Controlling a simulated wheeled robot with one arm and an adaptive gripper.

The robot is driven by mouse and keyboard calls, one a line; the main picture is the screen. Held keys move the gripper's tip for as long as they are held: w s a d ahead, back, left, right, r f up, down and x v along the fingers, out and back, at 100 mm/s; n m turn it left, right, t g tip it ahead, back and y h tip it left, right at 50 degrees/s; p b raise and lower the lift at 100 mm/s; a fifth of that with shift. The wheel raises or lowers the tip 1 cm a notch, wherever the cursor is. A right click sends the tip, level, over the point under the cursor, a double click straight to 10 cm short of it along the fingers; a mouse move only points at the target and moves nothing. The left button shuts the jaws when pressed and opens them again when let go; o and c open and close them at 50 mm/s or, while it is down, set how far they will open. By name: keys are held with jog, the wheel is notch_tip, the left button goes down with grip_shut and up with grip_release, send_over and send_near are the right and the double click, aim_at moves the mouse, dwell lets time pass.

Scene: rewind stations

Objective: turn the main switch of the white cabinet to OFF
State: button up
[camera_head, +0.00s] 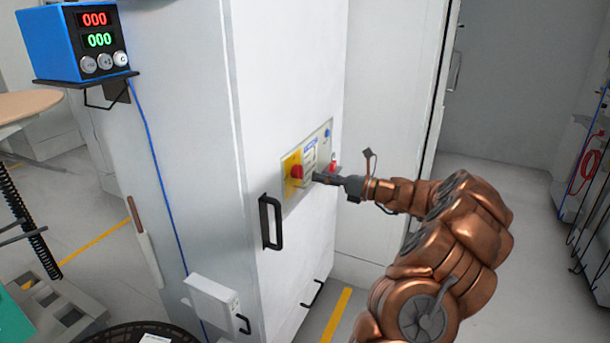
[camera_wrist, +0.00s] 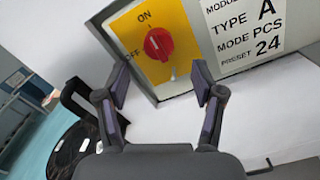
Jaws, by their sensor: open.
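The white cabinet (camera_head: 285,75) stands in the middle of the head view. Its main switch is a red rotary knob (camera_head: 297,171) on a yellow plate (camera_head: 289,160). In the wrist view, the red knob (camera_wrist: 158,44) has ON printed above it and OFF to its left; I cannot surely tell which mark it points to. My gripper (camera_head: 318,178) is close to the panel, just right of the knob. In the wrist view my gripper (camera_wrist: 161,84) is open and empty, and the knob lies beyond the gap between its fingers, apart from them.
A label (camera_wrist: 250,30) reading type A, mode PCS, preset 24 sits right of the switch. A black door handle (camera_head: 271,222) sticks out below the panel. A blue counter box (camera_head: 72,40) is on the cabinet's left side. A white box (camera_head: 212,300) is low on the cabinet.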

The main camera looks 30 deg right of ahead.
aim_at(298, 172)
jog(key=x, duration=0.6)
jog(key=shift+s, duration=0.1)
jog(key=c, duration=1.1)
jog(key=shift+c, duration=0.2)
